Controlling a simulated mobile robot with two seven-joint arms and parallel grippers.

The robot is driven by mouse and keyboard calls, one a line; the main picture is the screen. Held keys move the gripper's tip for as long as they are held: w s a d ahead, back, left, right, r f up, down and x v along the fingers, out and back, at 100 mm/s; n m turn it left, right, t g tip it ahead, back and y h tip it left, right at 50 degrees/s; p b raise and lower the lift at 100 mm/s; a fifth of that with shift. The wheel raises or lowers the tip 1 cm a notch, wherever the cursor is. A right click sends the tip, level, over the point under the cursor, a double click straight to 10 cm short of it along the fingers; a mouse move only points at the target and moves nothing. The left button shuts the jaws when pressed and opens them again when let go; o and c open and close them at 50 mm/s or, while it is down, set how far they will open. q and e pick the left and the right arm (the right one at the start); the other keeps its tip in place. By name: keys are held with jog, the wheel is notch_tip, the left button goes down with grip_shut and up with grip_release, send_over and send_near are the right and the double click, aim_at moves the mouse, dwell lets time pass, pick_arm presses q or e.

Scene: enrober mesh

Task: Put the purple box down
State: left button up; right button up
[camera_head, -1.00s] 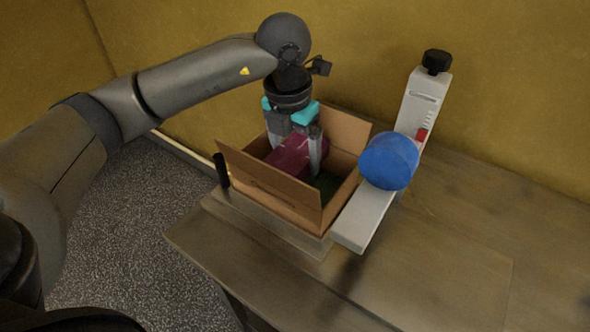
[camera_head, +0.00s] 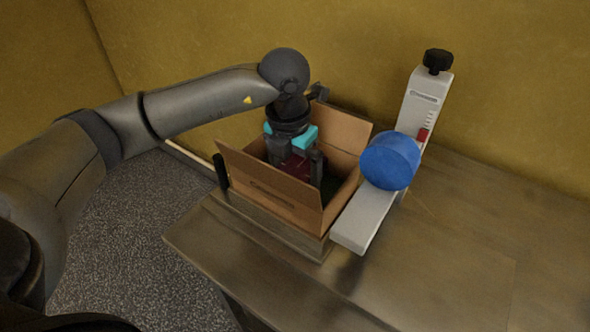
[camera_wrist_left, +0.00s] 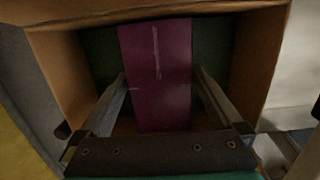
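The purple box (camera_head: 296,166) is inside an open cardboard box (camera_head: 268,188), low between its walls. My left gripper (camera_head: 297,165) reaches down into the cardboard box from above, its fingers on both sides of the purple box. In the left wrist view the purple box (camera_wrist_left: 158,75) lies between the two fingertips (camera_wrist_left: 159,80), which appear to touch its sides. Whether its underside touches anything below is hidden. Something dark green (camera_wrist_left: 211,50) shows beneath or beside it in the cardboard box. My right gripper is not in view.
The cardboard box stands on a low platform on a wooden table (camera_head: 440,250). Close to its right is a white device (camera_head: 365,220) with a blue round part (camera_head: 390,161) and a black knob (camera_head: 437,61). The table's right side is clear. A yellow wall (camera_head: 350,40) stands behind.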

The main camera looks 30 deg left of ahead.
aim_at(291, 174)
pick_arm(q)
jog(key=shift+r, duration=0.15)
notch_tip(291, 174, up, 12)
jog(key=s+p, duration=0.1)
jog(key=shift+s, duration=0.25)
jog(key=shift+a, duration=0.1)
jog(key=shift+c, duration=0.2)
dwell(0.8)
